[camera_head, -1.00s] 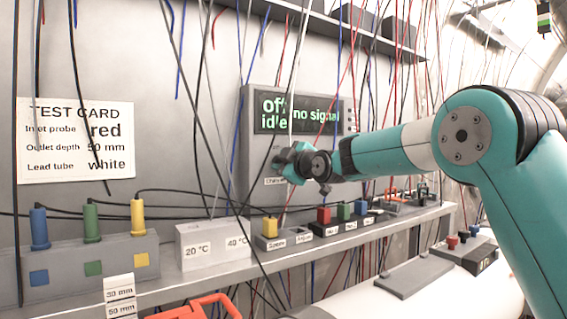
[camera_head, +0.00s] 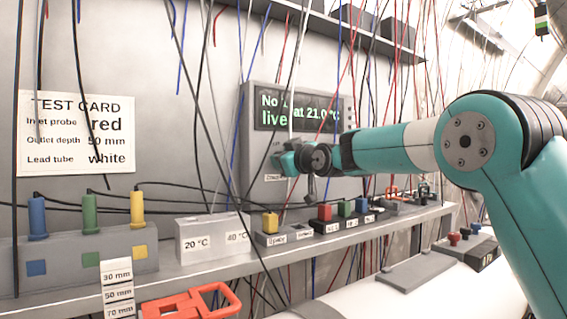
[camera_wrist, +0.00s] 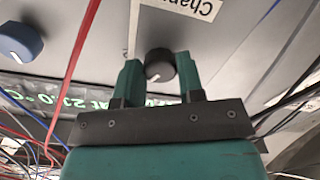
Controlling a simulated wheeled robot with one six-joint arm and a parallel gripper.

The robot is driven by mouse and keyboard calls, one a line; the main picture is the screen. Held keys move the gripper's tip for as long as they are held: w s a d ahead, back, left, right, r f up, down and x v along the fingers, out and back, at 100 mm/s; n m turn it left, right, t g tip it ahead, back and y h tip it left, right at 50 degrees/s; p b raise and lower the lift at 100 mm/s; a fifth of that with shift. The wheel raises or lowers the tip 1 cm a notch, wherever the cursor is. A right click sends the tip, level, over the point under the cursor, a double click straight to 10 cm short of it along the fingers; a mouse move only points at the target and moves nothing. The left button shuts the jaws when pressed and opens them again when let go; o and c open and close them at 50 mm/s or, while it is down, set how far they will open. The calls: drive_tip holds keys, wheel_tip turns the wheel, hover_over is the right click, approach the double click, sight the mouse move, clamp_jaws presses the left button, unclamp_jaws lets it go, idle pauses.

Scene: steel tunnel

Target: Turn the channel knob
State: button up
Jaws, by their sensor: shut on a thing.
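The channel knob (camera_wrist: 159,66) is a black round dial with a white pointer line, below the upside-down "Channel" label (camera_wrist: 180,8) in the wrist view. My gripper (camera_wrist: 160,75) has its two green fingers on either side of the knob, shut on it. In the head view, my gripper (camera_head: 283,162) is at the lower front of the grey meter box (camera_head: 256,115) and hides the knob. The meter's display (camera_head: 292,108) shows green text reading "No.", a partly hidden part, "at 21.0 °C" and "live".
A blue knob (camera_wrist: 20,41) sits on the same panel. Hanging wires, one red (camera_wrist: 76,75), cross near my gripper. Below the meter, a shelf (camera_head: 200,270) bears a 20/40 °C block (camera_head: 212,238) and small coloured blocks. A test card (camera_head: 76,135) hangs left.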

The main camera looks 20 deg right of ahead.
drive_tip(key=shift+f+m, duration=0.1)
drive_tip(key=shift+m, duration=0.6)
drive_tip(key=o, duration=0.9)
drive_tip(key=shift+s, duration=0.1)
drive_tip(key=b+v, duration=0.6)
drive_tip(key=v, duration=1.1)
drive_tip(key=shift+s, duration=0.15)
